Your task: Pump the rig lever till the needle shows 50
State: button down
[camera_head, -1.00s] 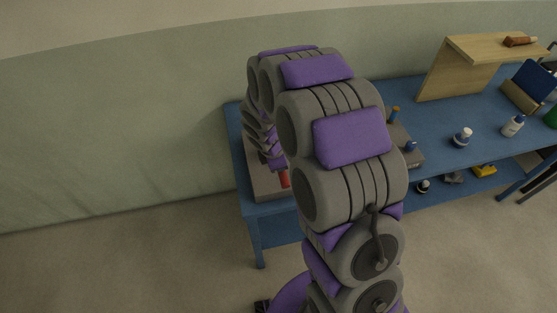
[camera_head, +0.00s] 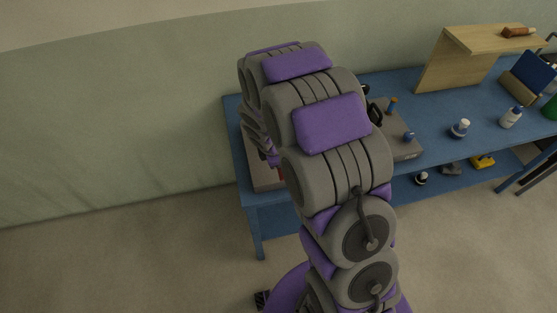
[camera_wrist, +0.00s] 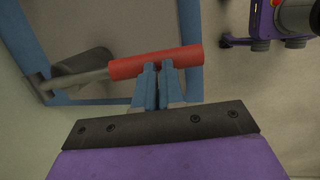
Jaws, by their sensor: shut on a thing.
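The rig lever shows in the wrist view as a red grip (camera_wrist: 150,63) on a grey rod (camera_wrist: 78,80) that runs to a pivot at the left. My gripper (camera_wrist: 158,70) has its blue fingers shut on the red grip, a little right of its middle. In the head view my arm covers the gripper and most of the lever. The grey rig base (camera_head: 268,181) shows at the left end of the blue bench. No needle or dial face can be read in either view.
The blue bench (camera_head: 450,140) also carries a grey box (camera_head: 405,149) with blue knobs, a white-capped jar (camera_head: 460,129), a white bottle (camera_head: 511,117) and a wooden stand (camera_head: 450,65). A yellow thing (camera_head: 483,161) lies on the lower shelf. Floor in front is clear.

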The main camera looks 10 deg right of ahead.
jog(key=shift+s+f, duration=0.4)
jog(key=p+v, duration=0.4)
jog(key=v, duration=1)
jog(key=shift+r, duration=0.25)
jog(key=shift+a, duration=0.1)
dwell(0.4)
jog(key=w+d+r+g+y+b, duration=0.4)
jog(key=w+d+r, duration=0.3)
jog(key=w+r, duration=0.1)
jog(key=shift+w+r+g, duration=0.3)
jog(key=shift+w+g, duration=0.05)
jog(key=shift+g, duration=0.05)
jog(key=shift+d, duration=0.15)
